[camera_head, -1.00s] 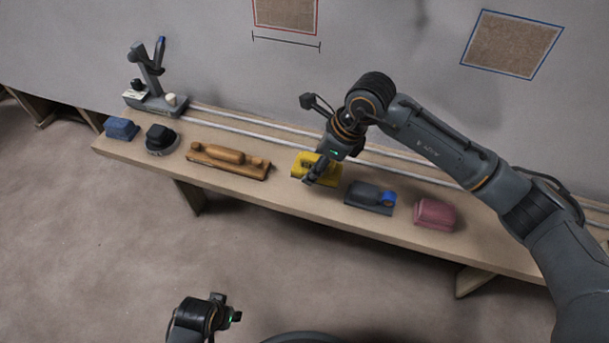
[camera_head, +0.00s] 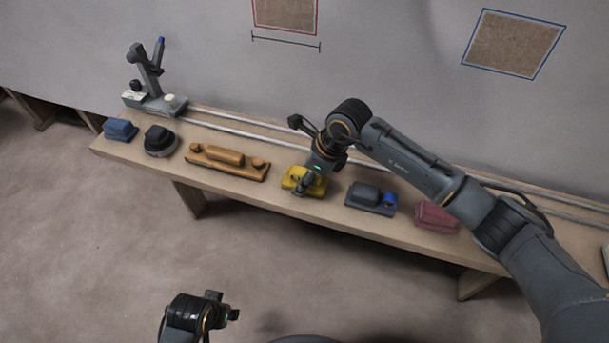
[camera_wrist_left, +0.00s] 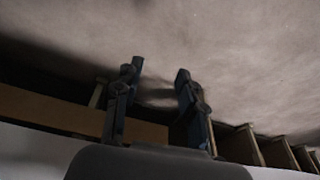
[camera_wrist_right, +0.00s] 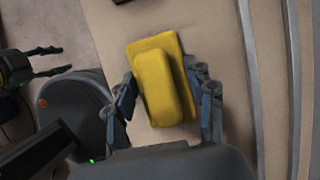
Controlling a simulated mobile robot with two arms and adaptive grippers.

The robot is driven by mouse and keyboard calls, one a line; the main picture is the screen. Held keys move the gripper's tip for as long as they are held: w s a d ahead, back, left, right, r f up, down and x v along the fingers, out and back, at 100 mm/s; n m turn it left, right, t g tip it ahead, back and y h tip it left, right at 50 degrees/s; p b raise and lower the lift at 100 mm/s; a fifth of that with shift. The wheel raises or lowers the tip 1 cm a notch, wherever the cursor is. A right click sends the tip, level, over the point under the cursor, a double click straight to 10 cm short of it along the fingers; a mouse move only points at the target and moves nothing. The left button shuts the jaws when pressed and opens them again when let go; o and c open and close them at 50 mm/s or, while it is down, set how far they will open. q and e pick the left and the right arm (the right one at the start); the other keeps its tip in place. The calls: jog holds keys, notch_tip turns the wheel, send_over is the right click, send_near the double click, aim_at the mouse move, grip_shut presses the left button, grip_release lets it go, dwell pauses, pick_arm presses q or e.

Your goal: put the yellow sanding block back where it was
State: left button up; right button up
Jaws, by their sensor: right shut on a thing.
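The yellow sanding block (camera_head: 292,183) is at the bench's middle, between a long wooden block and a dark grey tool. My right gripper (camera_head: 303,188) is shut on it from above, covering part of it in the head view. In the right wrist view the block (camera_wrist_right: 163,85) lies between the two fingers (camera_wrist_right: 165,100), its far end extending past them. I cannot tell whether its base touches the bench or hangs just above. My left gripper (camera_head: 225,305) is away from the bench, low in the head view; its fingers (camera_wrist_left: 157,80) stand apart and empty.
On the bench (camera_head: 240,197) stand a blue block (camera_head: 120,129), a black round-ended tool (camera_head: 160,141), the wooden block (camera_head: 226,162), the grey tool (camera_head: 368,197) with a blue knob, and a pink block (camera_head: 436,217). A grey stand (camera_head: 150,85) is at the back left. Rails run behind.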

jog(key=o, duration=0.9)
jog(key=shift+o, duration=0.9)
pick_arm(q)
jog(key=shift+w+r, duration=0.15)
jog(key=shift+r, duration=0.2)
pick_arm(e)
jog(key=shift+r, duration=0.1)
jog(key=shift+d+r, duration=0.15)
jog(key=shift+r, duration=0.2)
pick_arm(q)
jog(key=f, duration=0.2)
jog(key=s+f+p, duration=0.1)
jog(key=f, duration=0.2)
jog(key=shift+s+a, duration=0.1)
jog(key=shift+s, duration=0.05)
pick_arm(e)
jog(key=v, duration=1.1)
jog(key=shift+s+r, duration=0.1)
jog(key=shift+r, duration=0.05)
